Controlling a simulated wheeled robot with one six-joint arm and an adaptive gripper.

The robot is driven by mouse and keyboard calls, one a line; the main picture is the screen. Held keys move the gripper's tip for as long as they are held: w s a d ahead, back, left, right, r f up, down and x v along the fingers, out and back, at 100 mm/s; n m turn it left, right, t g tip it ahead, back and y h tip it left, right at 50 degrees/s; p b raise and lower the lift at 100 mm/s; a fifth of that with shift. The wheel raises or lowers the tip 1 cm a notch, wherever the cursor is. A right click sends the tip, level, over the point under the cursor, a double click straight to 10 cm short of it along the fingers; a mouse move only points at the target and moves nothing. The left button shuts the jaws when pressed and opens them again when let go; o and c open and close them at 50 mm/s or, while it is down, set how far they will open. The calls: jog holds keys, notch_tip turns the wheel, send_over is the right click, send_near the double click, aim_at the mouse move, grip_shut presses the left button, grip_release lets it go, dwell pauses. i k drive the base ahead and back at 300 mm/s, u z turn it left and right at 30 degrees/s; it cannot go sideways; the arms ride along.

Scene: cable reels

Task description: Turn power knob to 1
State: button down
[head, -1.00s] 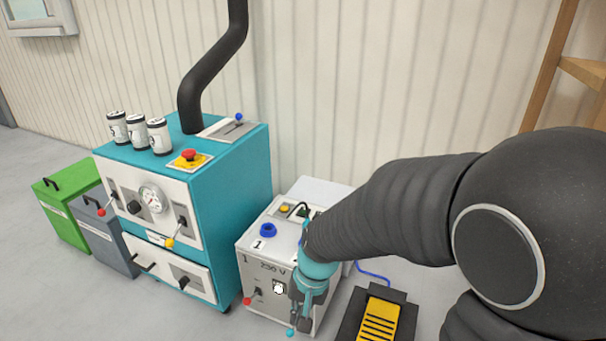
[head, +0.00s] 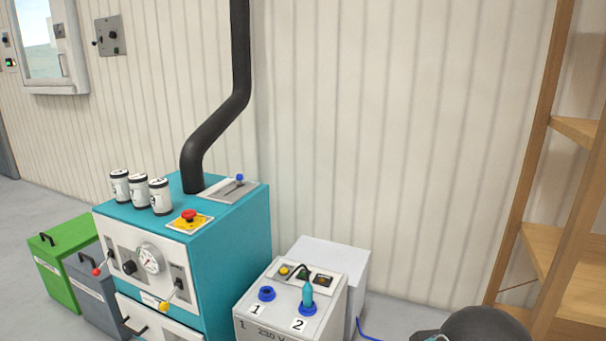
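A light grey power box (head: 277,326) stands at the bottom middle, with "230 V" partly visible at the lower edge. Its top has two blue sockets, an empty one labelled 1 (head: 266,293) and one labelled 2 (head: 308,309) with a teal plug (head: 308,291) upright in it. Most of its front is cut off, so no knob shows there. A black knob (head: 129,267) sits on the teal machine's (head: 222,246) front panel, left of a round gauge. I cannot tell which knob is the power knob. My gripper is not in view; part of my dark arm shows at the bottom right.
The teal machine carries several cans (head: 140,190), a red button (head: 189,215) and a black pipe (head: 240,70). Green (head: 68,255) and grey bins stand left of it. Wooden shelves (head: 545,190) stand at the right. A switch panel (head: 110,36) is on the wall.

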aim_at(130, 266)
jog(key=u, duration=1.35)
